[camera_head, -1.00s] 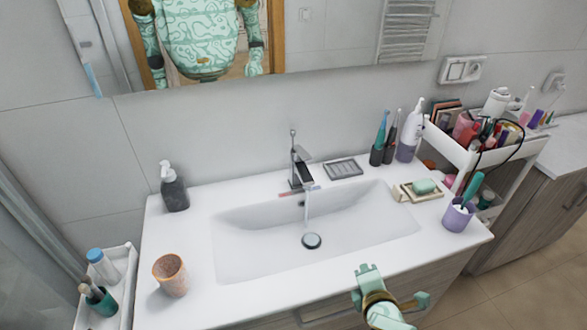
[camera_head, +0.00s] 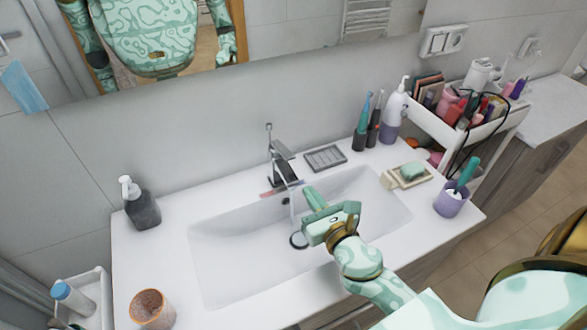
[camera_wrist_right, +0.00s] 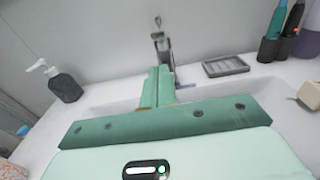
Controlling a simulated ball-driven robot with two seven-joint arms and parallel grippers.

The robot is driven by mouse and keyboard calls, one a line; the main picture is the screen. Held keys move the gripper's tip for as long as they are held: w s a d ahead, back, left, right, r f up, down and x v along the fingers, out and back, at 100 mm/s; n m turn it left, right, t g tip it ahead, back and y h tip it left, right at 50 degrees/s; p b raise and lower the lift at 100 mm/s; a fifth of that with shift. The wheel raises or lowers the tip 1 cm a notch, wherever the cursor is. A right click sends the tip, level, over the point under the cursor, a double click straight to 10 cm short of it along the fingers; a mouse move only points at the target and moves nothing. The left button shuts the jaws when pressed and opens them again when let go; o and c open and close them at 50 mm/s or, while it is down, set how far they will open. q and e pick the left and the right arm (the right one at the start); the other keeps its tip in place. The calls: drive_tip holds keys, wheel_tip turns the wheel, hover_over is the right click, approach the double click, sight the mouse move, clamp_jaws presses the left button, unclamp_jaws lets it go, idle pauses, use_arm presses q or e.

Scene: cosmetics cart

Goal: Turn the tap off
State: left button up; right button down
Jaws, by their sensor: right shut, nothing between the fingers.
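The chrome tap (camera_head: 284,170) stands at the back edge of the white sink (camera_head: 225,262), with its lever raised at the top. A stream of water (camera_head: 291,207) runs from its spout toward the drain (camera_head: 299,240). My right gripper (camera_head: 312,196) is shut and empty, over the basin just in front and to the right of the tap, apart from it as far as I can tell. In the right wrist view the closed fingers (camera_wrist_right: 158,86) point at the tap (camera_wrist_right: 162,46) and hide its lower part. My left gripper is not in view.
A grey soap dish (camera_head: 325,158) lies right of the tap. A dark soap dispenser (camera_head: 142,208) and an orange cup (camera_head: 152,310) stand on the left.

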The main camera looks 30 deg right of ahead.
approach(282, 150)
wheel_tip(282, 150, down, 2)
drive_tip(key=w, duration=0.3)
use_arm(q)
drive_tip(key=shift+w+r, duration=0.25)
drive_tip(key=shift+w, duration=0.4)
use_arm(e)
drive_tip(key=shift+w+d, duration=0.3)
drive_tip(key=shift+w, duration=0.2)
drive_tip(key=r+g+p, duration=0.1)
drive_tip(key=p, duration=0.5)
drive_tip(key=r+g+p, duration=0.1)
drive_tip(key=r+p, duration=0.1)
drive_tip(key=p, duration=0.4)
drive_tip(key=shift+w+r+p, duration=0.15)
drive_tip(key=shift+w+p, duration=0.1)
drive_tip(key=shift+p, duration=0.05)
drive_tip(key=shift+w+d+r+p, duration=0.1)
drive_tip(key=shift+w+r+p, duration=0.1)
drive_tip(key=shift+p, duration=0.25)
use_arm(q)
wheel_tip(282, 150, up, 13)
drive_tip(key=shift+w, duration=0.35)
